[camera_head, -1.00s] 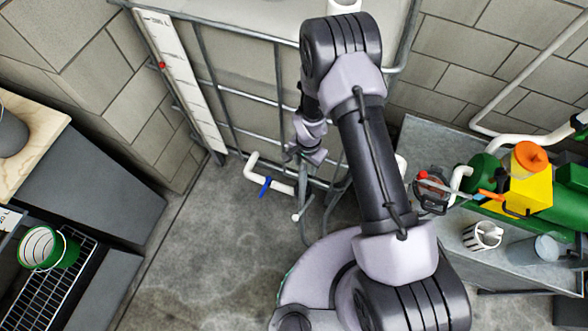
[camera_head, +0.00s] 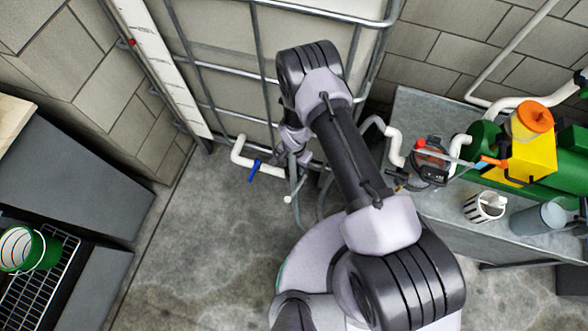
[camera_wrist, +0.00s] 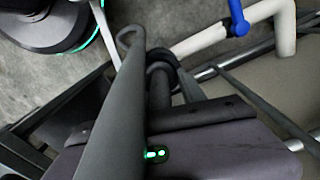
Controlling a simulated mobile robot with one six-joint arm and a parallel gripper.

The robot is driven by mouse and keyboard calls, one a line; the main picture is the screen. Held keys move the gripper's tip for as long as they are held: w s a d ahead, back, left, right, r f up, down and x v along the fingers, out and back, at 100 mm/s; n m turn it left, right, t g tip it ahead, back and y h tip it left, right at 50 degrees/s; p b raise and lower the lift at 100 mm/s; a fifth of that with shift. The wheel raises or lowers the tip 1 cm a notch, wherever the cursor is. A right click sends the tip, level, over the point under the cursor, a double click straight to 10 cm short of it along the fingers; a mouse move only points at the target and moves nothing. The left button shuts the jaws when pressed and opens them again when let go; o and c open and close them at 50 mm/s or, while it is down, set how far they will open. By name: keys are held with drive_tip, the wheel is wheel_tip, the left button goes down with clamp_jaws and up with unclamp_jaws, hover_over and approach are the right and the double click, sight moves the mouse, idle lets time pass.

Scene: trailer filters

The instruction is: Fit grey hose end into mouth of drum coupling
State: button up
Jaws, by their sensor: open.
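My gripper (camera_head: 300,158) hangs at the end of my arm in front of the caged tank, small and partly hidden by the arm in the head view. Its jaws are open. A grey hose (camera_head: 322,192) curves down to the floor just below and right of it. In the wrist view a dark grey tube (camera_wrist: 118,105), which looks like the hose, passes close across the gripper body and hooks over at its far end. I cannot tell whether it lies between the jaws. I cannot make out the drum coupling or its mouth for certain.
A white pipe (camera_head: 240,154) with a blue handle (camera_head: 254,170) stands low by the tank cage (camera_head: 200,52). The metal bench (camera_head: 425,125) at right holds a yellow container (camera_head: 532,160) and a striped cup (camera_head: 484,207). A green bucket (camera_head: 43,252) stands at left. Floor is clear at centre left.

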clamp_jaws()
drive_tip(key=shift+r, duration=0.1)
